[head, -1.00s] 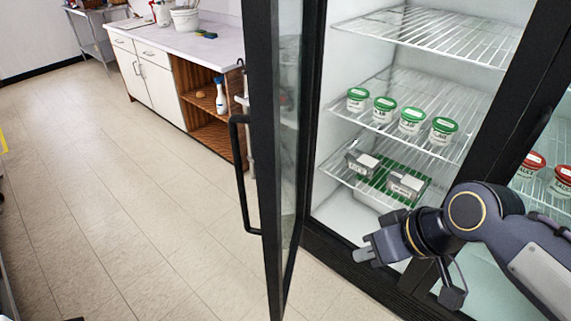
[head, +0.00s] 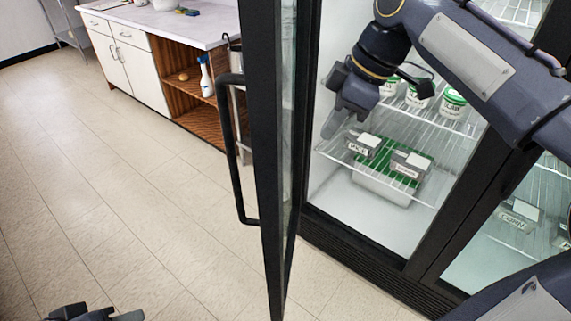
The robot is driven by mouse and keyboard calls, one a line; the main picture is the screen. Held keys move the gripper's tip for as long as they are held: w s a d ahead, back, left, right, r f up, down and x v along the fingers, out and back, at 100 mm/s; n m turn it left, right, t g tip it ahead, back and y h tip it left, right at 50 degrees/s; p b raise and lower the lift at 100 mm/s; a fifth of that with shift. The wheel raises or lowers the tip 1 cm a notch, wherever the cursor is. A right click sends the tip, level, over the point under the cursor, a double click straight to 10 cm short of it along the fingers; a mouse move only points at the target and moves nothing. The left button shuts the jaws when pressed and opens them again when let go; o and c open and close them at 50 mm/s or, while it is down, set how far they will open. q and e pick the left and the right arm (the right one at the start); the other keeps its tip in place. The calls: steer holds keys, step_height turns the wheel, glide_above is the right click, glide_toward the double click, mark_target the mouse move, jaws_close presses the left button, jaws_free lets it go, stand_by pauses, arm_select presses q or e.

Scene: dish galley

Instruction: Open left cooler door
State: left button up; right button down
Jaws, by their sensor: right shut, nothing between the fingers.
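The left cooler door (head: 262,130) stands swung open, seen nearly edge-on, with its black frame and glass. Its black handle (head: 233,150) is on the side facing left. The cooler's left opening shows wire shelves to the right of the door. My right gripper (head: 338,122) is shut and empty, in front of the opening, right of the door's inner face and apart from the handle. My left gripper (head: 92,314) shows only partly at the bottom left edge, low over the floor; its fingers are mostly cut off.
White tubs with green lids (head: 453,104) stand on a shelf, partly hidden by my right arm. A counter (head: 150,22) with a spray bottle (head: 205,76) stands at the back left. The floor left of the door is clear.

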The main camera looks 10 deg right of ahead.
steer(key=w+a+f, duration=0.3)
steer(key=a+f, duration=0.4)
steer(key=f, duration=0.2)
steer(key=shift+w+a, duration=0.15)
steer(key=shift+a, duration=0.05)
